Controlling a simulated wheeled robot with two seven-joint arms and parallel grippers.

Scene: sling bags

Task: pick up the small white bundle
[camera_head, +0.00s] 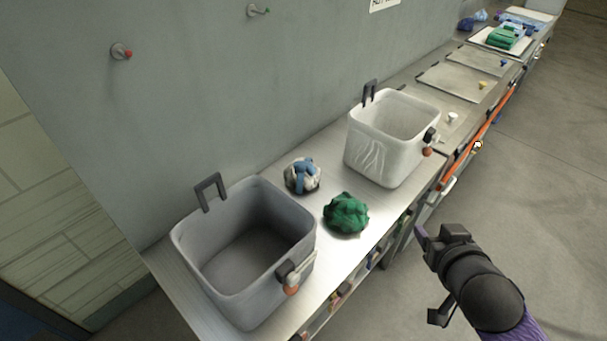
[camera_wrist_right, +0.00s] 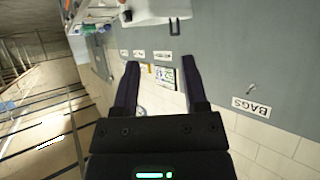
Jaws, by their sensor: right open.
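The small white bundle (camera_head: 302,178) sits on the metal counter, with blue bands wrapped over it. It is beside a green bundle (camera_head: 346,214) and between two bins. My right gripper (camera_head: 421,236) is off the counter's front edge, at the lower right, well apart from the bundle. In the right wrist view its two dark fingers (camera_wrist_right: 160,82) are spread with nothing between them. I cannot make out the white bundle in that view. My left gripper is not in view.
A grey bin (camera_head: 188,243) stands at the near left of the counter and a white bin (camera_head: 374,157) farther along. Both have raised handles. Trays (camera_head: 455,82) lie on the far counter. The floor at right (camera_head: 545,150) is clear. A "BAGS" sign (camera_wrist_right: 251,107) is on the wall.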

